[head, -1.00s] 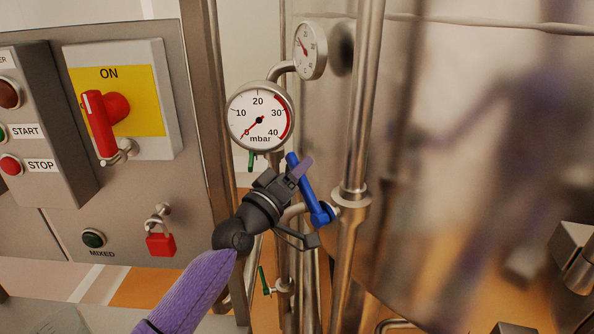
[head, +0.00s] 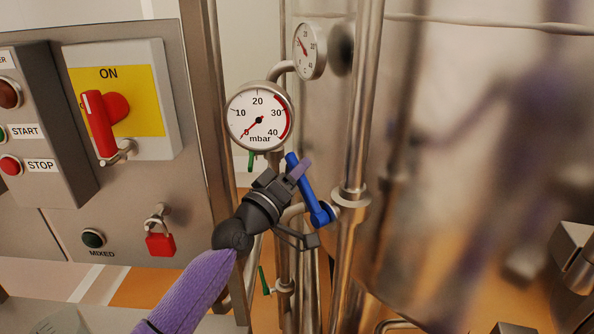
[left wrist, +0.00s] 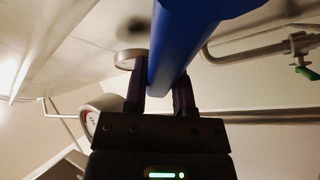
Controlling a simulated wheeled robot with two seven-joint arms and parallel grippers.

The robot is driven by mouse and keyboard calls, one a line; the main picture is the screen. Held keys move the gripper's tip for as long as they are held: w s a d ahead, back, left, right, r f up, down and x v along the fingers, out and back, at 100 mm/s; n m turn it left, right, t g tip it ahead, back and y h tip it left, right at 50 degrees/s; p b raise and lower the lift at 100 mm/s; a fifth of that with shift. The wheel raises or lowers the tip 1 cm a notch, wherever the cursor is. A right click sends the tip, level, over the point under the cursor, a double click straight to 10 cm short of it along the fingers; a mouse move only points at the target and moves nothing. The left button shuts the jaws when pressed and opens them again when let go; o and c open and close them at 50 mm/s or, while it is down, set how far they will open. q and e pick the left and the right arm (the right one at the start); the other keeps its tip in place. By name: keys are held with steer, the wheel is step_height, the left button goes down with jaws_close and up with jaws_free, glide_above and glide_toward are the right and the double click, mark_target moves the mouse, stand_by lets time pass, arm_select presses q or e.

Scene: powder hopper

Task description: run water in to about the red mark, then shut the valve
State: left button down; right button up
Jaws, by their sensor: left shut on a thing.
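The blue valve handle (head: 308,190) slants up and left from its valve on the pipe, left of the tank. My left gripper (head: 299,177) is shut on its upper part. In the left wrist view the blue handle (left wrist: 180,45) runs between the two dark fingers (left wrist: 160,92). The mbar gauge (head: 259,118) stands just above the gripper. Its needle points lower left, at about 0. Its red band (head: 286,120) runs along the right side, by 30 to 40. The water itself is not visible. My right gripper is out of view.
The shiny tank (head: 480,150) fills the right side, behind a vertical pipe (head: 364,100). A second dial (head: 310,49) is above. At the left are the red rotary switch (head: 104,120), the STOP button (head: 11,165) and a red padlock (head: 160,244). A green-handled valve (head: 265,281) sits below.

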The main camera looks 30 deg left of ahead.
arm_select(q)
steer(key=shift+a+f+n, duration=0.1)
steer(key=shift+n, duration=0.2)
stand_by(0.4)
steer(key=shift+w+a+f+n+g+y+p, duration=0.25)
steer(key=shift+a+f+n+y+p, duration=0.2)
steer(key=shift+n+y+p, duration=0.4)
step_height(320, 180, down, 7)
steer(key=n+g+p, duration=0.3)
steer(key=n, duration=0.5)
steer(key=shift+w+a+n+y+p, duration=0.15)
steer(key=shift+a+n+y+p, duration=0.2)
steer(key=shift+a, duration=0.1)
steer(key=shift+f, duration=0.15)
steer(key=shift+c, duration=2.4)
jaws_free()
steer(key=shift+o, duration=0.2)
steer(key=shift+a, duration=0.1)
steer(key=shift+w+a+r, duration=0.1)
steer(key=shift+w+r, duration=0.05)
steer(key=shift+r, duration=0.15)
